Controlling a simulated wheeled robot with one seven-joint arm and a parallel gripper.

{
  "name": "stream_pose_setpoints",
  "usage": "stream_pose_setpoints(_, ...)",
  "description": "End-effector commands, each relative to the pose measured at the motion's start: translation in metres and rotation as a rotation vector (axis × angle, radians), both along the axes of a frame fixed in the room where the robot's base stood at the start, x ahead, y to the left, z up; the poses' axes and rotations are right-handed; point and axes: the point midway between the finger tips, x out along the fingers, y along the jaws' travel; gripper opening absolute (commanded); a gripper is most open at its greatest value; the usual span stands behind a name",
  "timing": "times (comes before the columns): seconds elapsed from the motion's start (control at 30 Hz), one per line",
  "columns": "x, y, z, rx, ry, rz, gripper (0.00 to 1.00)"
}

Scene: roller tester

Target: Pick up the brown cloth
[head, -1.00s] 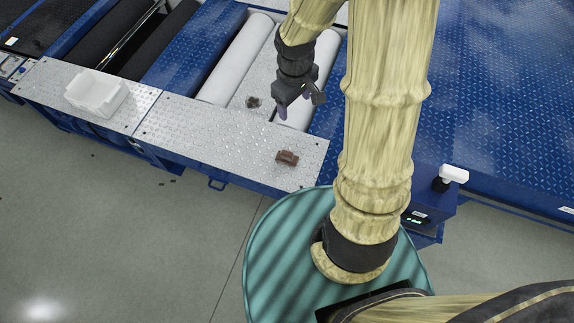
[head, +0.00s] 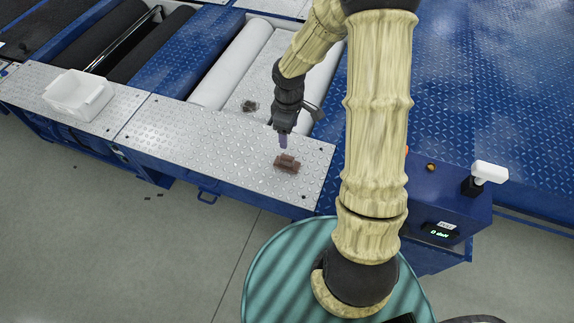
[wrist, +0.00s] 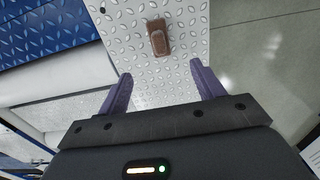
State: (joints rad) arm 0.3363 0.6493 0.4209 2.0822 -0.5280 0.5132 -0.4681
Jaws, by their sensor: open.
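The brown cloth (head: 287,163) lies in a small folded bundle on the silver diamond-plate cover, near its right end. In the wrist view the cloth (wrist: 158,38) lies ahead of my gripper, slightly left of the middle between its fingers. My gripper (head: 283,140) is just above and behind the cloth in the head view. In the wrist view my gripper (wrist: 161,85) shows two purple fingers spread apart with nothing between them. The fingers do not touch the cloth.
A white bin (head: 78,95) stands on the left part of the plate. A dark crumpled item (head: 249,106) lies beside the white rollers (head: 232,65). The plate around the cloth is clear.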

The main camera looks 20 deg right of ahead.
Motion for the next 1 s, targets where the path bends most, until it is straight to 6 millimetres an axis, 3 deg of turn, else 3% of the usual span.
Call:
stream_pose_setpoints(0.23, -0.001, 0.0, -0.01, 0.0, 0.002, 0.0, 0.67)
stream_pose_setpoints(0.8, 0.0, 0.001, -0.109, 0.0, 0.002, -0.001, 0.67)
stream_pose_setpoints(1.0, 0.0, 0.001, -0.123, 0.001, 0.001, -0.002, 0.67)
